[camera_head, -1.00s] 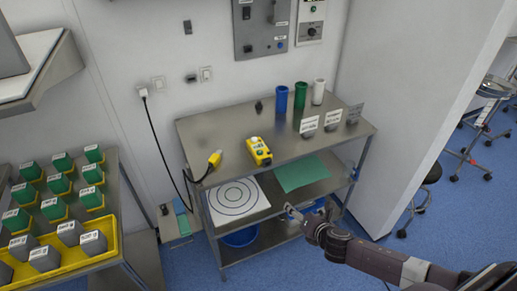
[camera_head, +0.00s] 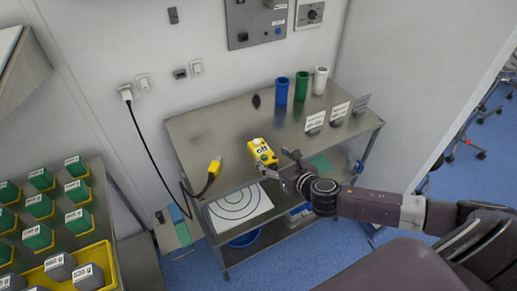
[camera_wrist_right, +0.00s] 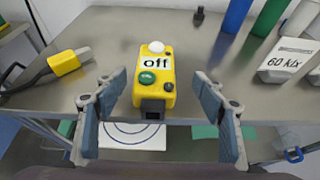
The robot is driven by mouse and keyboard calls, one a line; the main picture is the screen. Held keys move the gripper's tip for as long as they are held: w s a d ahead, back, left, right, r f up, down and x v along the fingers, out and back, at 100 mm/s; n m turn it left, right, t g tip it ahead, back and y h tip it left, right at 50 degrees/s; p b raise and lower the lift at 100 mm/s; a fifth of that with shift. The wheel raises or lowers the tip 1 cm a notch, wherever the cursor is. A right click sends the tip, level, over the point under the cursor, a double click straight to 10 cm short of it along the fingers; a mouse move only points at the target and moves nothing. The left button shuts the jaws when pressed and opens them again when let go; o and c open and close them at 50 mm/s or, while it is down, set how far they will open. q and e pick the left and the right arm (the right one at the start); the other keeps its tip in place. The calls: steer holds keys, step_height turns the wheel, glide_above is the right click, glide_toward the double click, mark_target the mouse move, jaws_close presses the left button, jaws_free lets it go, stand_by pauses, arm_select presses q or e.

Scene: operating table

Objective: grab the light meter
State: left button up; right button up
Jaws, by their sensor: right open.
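The light meter is a yellow box (camera_head: 262,153) with a white dome, a green button and a label reading "off". It lies on the top shelf of the metal table near the front edge. In the right wrist view the light meter (camera_wrist_right: 153,62) is ahead, centred between the fingers. My right gripper (camera_head: 287,161) is at the table's front edge, just right of the meter in the head view. In the wrist view my right gripper (camera_wrist_right: 160,95) is open, with one blue-grey finger on each side and no visible contact. My left gripper is not in view.
A yellow plug (camera_wrist_right: 66,62) with a black cable lies left of the meter. Blue (camera_head: 281,93), green (camera_head: 301,86) and white (camera_head: 320,80) cylinders stand at the back. Lux cards (camera_head: 315,121) stand at the right. A yellow tray (camera_head: 40,275) holds weights at lower left.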

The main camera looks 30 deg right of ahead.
mark_target(263, 151)
steer(key=shift+w+a+f+p, duration=0.15)
steer(key=shift+w+p, duration=0.15)
steer(key=shift+w, duration=0.5)
steer(key=x, duration=0.4)
steer(key=shift+a+p, duration=0.25)
steer(key=shift+p, duration=0.1)
steer(key=shift+w+f, duration=0.15)
steer(key=c, duration=1.2)
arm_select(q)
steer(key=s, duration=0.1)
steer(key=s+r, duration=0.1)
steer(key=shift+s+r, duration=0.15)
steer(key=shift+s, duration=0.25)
arm_select(e)
steer(key=shift+c, duration=1)
